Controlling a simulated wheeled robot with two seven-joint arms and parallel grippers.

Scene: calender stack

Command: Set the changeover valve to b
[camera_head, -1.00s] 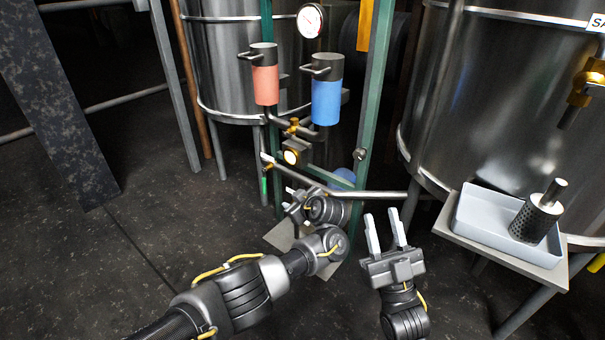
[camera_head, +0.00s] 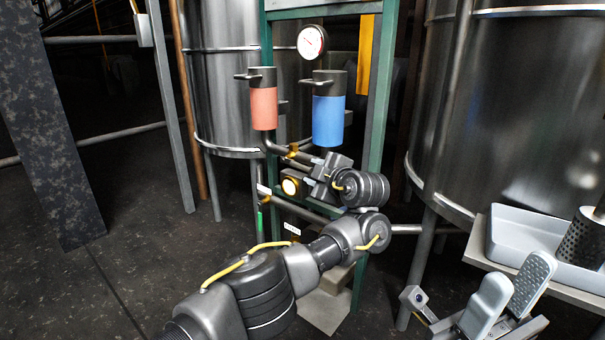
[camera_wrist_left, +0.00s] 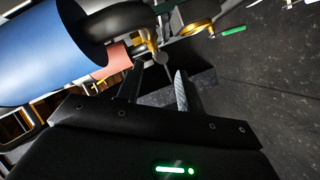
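The changeover valve (camera_head: 293,151), with brass-yellow parts, sits on the pipe below the red filter housing (camera_head: 263,98) and the blue filter housing (camera_head: 328,112). Its brass parts also show in the left wrist view (camera_wrist_left: 155,42), beyond my fingertips. My left gripper (camera_head: 312,170) is just right of and slightly below the valve, fingers pointing left. In the left wrist view its fingers (camera_wrist_left: 161,72) stand apart, open, with nothing clearly held between them. I cannot tell whether they touch the valve. The valve's position marks are not readable. My right gripper (camera_head: 510,287) is open and empty at lower right.
A dial gauge (camera_head: 311,41) and a green frame (camera_head: 373,120) surround the housings. A lit round lamp (camera_head: 290,186) sits just below the valve. Steel tanks stand behind left and at right (camera_head: 510,110). A grey tray (camera_head: 506,238) holding a perforated basket (camera_head: 583,240) is near my right gripper.

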